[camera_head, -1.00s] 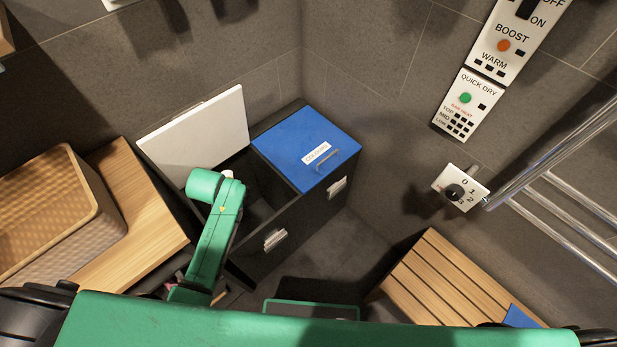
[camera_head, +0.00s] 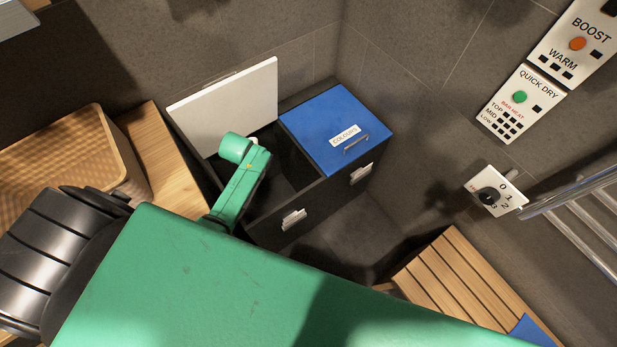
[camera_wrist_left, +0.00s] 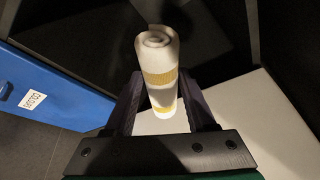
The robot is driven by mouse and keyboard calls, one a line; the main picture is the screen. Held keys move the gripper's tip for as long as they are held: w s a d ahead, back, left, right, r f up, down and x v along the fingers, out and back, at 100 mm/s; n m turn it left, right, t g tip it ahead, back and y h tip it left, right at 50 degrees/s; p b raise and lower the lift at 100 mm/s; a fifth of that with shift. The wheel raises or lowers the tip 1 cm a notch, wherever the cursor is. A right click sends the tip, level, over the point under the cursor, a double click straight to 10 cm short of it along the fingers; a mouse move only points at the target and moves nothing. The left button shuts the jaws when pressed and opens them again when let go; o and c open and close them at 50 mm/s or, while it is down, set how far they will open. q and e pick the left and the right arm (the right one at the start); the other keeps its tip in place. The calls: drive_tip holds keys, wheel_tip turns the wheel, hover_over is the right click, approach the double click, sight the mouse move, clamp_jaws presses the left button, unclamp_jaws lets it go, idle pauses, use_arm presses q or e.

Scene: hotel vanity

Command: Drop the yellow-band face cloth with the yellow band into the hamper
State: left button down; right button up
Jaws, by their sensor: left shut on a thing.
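The yellow-band face cloth (camera_wrist_left: 159,70) is a white roll with yellow bands in the left wrist view. My left gripper (camera_wrist_left: 160,88) is shut on it, one dark finger on each side. The roll's far end points over the dark interior of the hamper. In the head view the dark hamper (camera_head: 325,207) has its left compartment open, with the white lid (camera_head: 228,105) raised behind it. The blue lid (camera_head: 330,115) marked COLOURS is shut on the right compartment. My green left arm reaches over the open compartment and hides the gripper there. My right gripper is not in view.
A woven basket (camera_head: 120,140) stands on a wooden surface (camera_head: 165,165) left of the hamper. A slatted wooden bench (camera_head: 450,285) is at the lower right. Control panels (camera_head: 520,100), a rotary switch (camera_head: 490,195) and a metal rail (camera_head: 585,195) are on the right wall.

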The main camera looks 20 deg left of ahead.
use_arm(q)
drive_tip(key=shift+c, duration=0.8)
unclamp_jaws()
drive_tip(key=shift+r, duration=0.1)
drive_tip(key=p+v, duration=0.2)
drive_tip(key=v, duration=1.2)
drive_tip(key=shift+r, duration=0.2)
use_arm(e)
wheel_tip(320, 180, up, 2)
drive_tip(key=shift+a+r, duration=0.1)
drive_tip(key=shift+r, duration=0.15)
